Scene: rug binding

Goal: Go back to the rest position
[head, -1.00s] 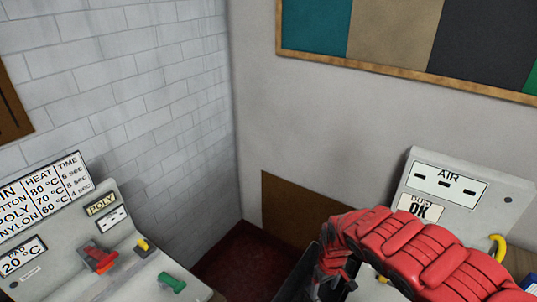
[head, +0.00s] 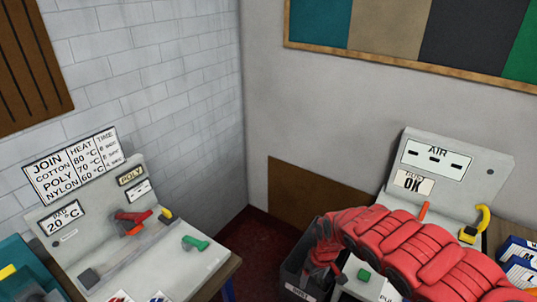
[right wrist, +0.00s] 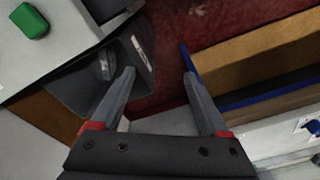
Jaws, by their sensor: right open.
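My right gripper (head: 322,282) hangs from my red right arm, over or beside a dark bin (head: 292,262) on the floor between the two consoles. In the right wrist view its two grey fingers (right wrist: 158,75) are spread apart with nothing between them. That view also shows the bin (right wrist: 75,92), with a grey item (right wrist: 107,64) inside. Whether the gripper touches the bin's rim cannot be told. My left gripper is not in view.
The left console (head: 100,262) has a heat chart, a red lever (head: 133,217) and a green handle (head: 195,243). The AIR console (head: 440,190) has an orange lever (head: 423,211), a yellow handle (head: 483,218) and a green button (head: 364,275). Dark red floor (head: 255,235) shows between them.

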